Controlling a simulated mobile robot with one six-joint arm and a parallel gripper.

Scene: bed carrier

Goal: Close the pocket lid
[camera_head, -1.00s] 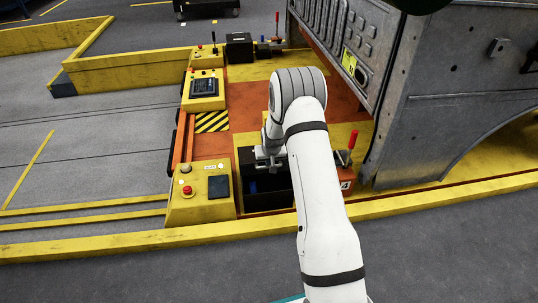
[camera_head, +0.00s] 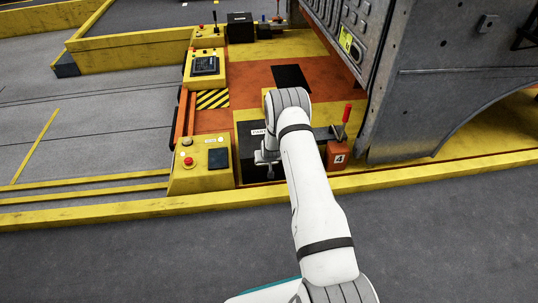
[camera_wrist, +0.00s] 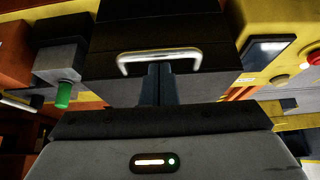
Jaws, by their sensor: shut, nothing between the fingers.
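The pocket is a black box (camera_head: 247,147) with a white label, in the yellow front part of the platform. In the wrist view its black face (camera_wrist: 205,45) carries a bright metal handle (camera_wrist: 190,53). My gripper (camera_wrist: 160,72) is shut and empty, its fingertips just below the handle bar in the picture; I cannot tell whether they touch it. In the head view my gripper (camera_head: 268,172) is low at the box's front, partly behind my arm. My arm hides much of the box, so the lid's exact angle cannot be told.
A yellow control box (camera_head: 203,178) with a red button stands left of the pocket. A red lever (camera_head: 346,116) on an orange block (camera_head: 338,156) marked 4 is at the right. A large grey metal structure (camera_head: 450,75) rises beyond. A yellow kerb (camera_head: 120,215) runs along the front.

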